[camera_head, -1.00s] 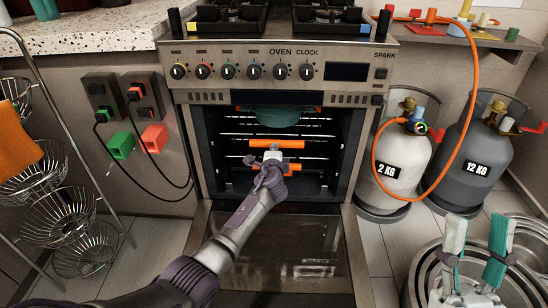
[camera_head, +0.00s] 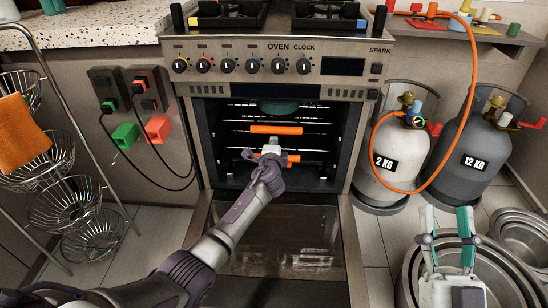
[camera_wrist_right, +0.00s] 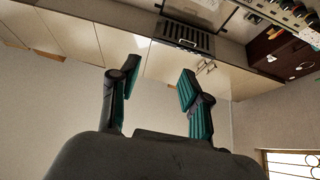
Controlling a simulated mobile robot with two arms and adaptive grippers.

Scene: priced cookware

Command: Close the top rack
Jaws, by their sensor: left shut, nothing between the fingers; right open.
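The oven stands with its door (camera_head: 285,240) folded down open. Inside are wire racks with orange front handles. The upper orange handle (camera_head: 276,130) lies across the middle of the opening, and a lower orange handle (camera_head: 308,162) is partly hidden by my left gripper. A dark green pot (camera_head: 279,106) shows at the top of the cavity. My left gripper (camera_head: 270,150) is shut and empty at the oven opening, just below the upper handle. Whether it touches a handle I cannot tell. My right gripper (camera_head: 448,222) is open at the lower right, away from the oven; it also shows in the right wrist view (camera_wrist_right: 158,82).
Two gas cylinders (camera_head: 392,165) with an orange hose stand right of the oven. Large metal pots (camera_head: 505,265) sit at the lower right. A wire basket stand (camera_head: 62,205) is at the left. Wall sockets (camera_head: 110,90) with hanging cables are left of the oven.

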